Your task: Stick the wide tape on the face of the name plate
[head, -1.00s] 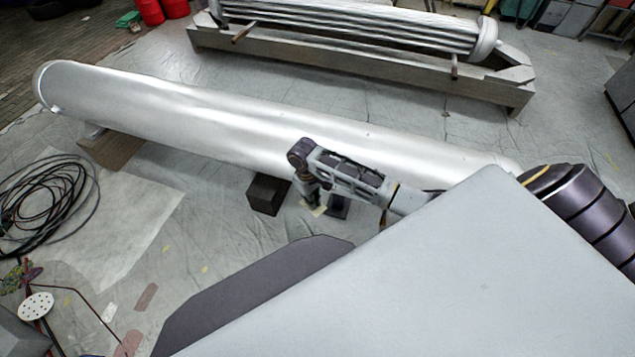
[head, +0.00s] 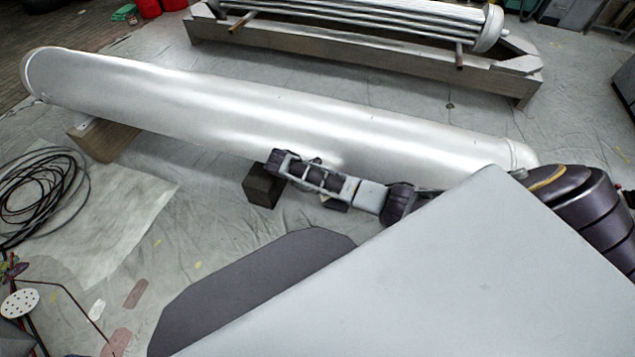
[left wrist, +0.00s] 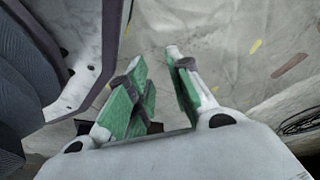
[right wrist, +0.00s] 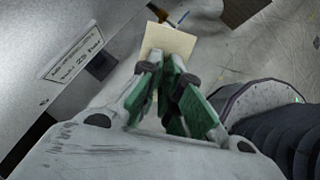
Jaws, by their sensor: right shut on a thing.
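The name plate (right wrist: 76,56) is a pale label with dark writing on the silver cylinder (head: 230,110), at the upper left of the right wrist view. My right gripper (right wrist: 168,66) is shut on the wide tape (right wrist: 170,40), a flat cream piece sticking out beyond the fingertips. The tape is right of the plate and looks apart from it. In the head view my right arm reaches to the cylinder's near side; its fingers, the tape and the plate cannot be made out there. My left gripper (left wrist: 156,62) is open and empty over the floor sheet.
A dark block (head: 262,187) stands at the cylinder's near side. A wooden support (head: 104,139) is under its left end. A black cable coil (head: 40,192) lies at left. A ribbed tube bundle on a cradle (head: 360,62) lies behind. The sheet in front of the cylinder has free room.

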